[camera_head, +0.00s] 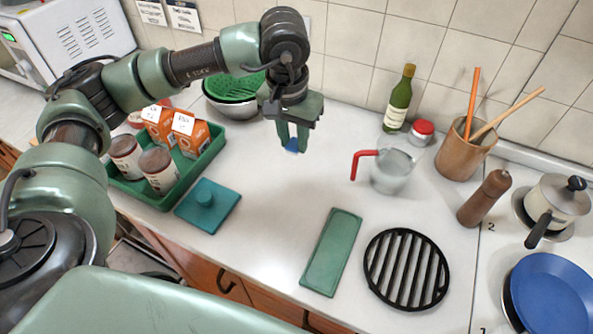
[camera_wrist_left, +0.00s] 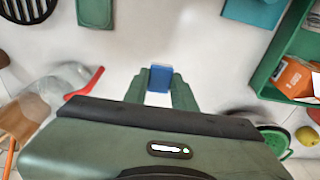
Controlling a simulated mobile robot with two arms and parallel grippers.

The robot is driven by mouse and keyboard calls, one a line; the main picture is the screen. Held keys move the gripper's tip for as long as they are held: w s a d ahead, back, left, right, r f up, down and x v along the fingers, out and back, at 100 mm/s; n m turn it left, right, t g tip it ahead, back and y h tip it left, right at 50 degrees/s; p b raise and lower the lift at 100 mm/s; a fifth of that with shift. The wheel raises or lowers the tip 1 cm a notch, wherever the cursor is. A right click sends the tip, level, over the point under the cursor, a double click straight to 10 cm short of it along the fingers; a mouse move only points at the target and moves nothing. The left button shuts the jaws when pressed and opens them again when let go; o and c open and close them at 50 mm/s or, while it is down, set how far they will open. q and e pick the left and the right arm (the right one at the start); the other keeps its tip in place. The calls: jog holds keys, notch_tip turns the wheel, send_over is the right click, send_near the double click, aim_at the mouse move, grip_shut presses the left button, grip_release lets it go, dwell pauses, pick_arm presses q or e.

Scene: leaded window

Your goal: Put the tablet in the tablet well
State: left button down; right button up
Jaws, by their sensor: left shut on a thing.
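My left gripper (camera_head: 292,146) hangs above the back middle of the white counter, fingers pointing down. It is shut on a small blue tablet (camera_head: 291,145), whose lower part shows between the fingertips. In the left wrist view the tablet (camera_wrist_left: 160,77) sits between the two green fingers (camera_wrist_left: 160,88). My right gripper is not in view.
A green crate (camera_head: 167,201) with jars and orange cartons stands left. A green oblong tray (camera_head: 331,252) and black grate (camera_head: 406,270) lie in front. A red-handled glass jug (camera_head: 391,172) and bottle (camera_head: 398,100) stand right. The counter's middle is clear.

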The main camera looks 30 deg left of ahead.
pick_arm(q)
jog(key=p, duration=0.2)
send_over(295, 187)
jog(key=f, duration=0.9)
jog(key=shift+s+f, duration=0.2)
jog(key=shift+f, duration=0.2)
notch_tip(295, 187, down, 3)
jog(key=shift+f+p, duration=0.2)
jog(key=shift+p, duration=0.4)
jog(key=shift+f, duration=0.45)
jog(key=shift+f+b, duration=0.2)
jog(key=shift+b, duration=0.1)
jog(key=c, duration=1.1)
grip_release()
jog(key=shift+r, duration=0.1)
jog(key=shift+c, duration=0.2)
jog(key=shift+r, duration=0.1)
